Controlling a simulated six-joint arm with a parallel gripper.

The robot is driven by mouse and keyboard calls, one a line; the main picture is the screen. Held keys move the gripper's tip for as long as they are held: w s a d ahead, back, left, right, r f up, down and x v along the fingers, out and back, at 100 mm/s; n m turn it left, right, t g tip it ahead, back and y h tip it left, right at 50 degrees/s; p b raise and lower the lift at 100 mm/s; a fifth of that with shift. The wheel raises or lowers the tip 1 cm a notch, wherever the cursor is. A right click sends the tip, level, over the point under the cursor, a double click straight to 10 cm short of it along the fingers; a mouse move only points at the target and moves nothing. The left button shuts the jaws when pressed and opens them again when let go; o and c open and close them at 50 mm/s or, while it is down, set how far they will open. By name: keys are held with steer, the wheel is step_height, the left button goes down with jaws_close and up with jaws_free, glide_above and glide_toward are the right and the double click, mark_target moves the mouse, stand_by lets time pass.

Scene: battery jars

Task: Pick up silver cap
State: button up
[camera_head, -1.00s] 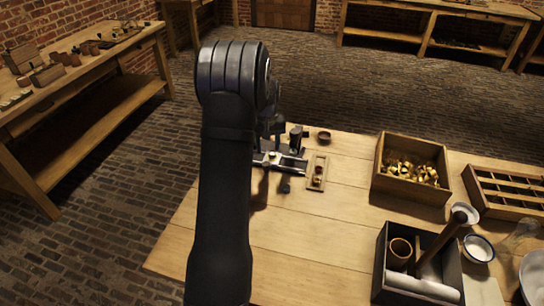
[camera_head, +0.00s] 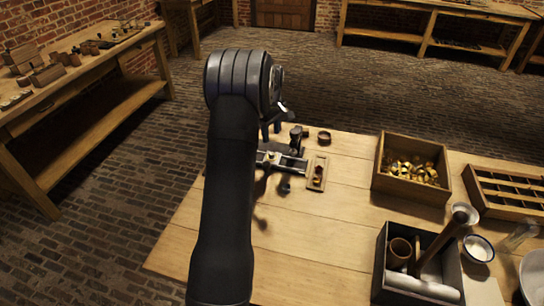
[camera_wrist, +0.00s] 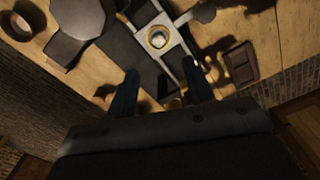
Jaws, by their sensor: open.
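I cannot clearly make out the silver cap. A small round piece with a shiny pale rim (camera_wrist: 158,39) sits on the light metal plate of a bench fixture (camera_wrist: 183,62) in the wrist view; I cannot tell if it is the cap. The fixture also shows in the head view (camera_head: 291,163), partly hidden by my arm. My gripper (camera_wrist: 161,82) is open, its two dark fingers apart with nothing visible held between them. The round piece appears beyond the fingertips. In the head view my gripper (camera_head: 273,122) is above the table's far left part, partly hidden.
A small wooden tray (camera_head: 309,184) with little parts lies right of the fixture, and a small brown bowl (camera_head: 324,137) stands behind it. A crate of brass pieces (camera_head: 410,189), a divided box (camera_head: 505,205) and a dark box (camera_head: 377,275) stand right. The front-middle tabletop is bare.

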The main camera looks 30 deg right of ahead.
mark_target(272, 155)
step_height(272, 155, down, 9)
steer(key=shift+s+d, duration=0.1)
jaws_close()
stand_by(0.5)
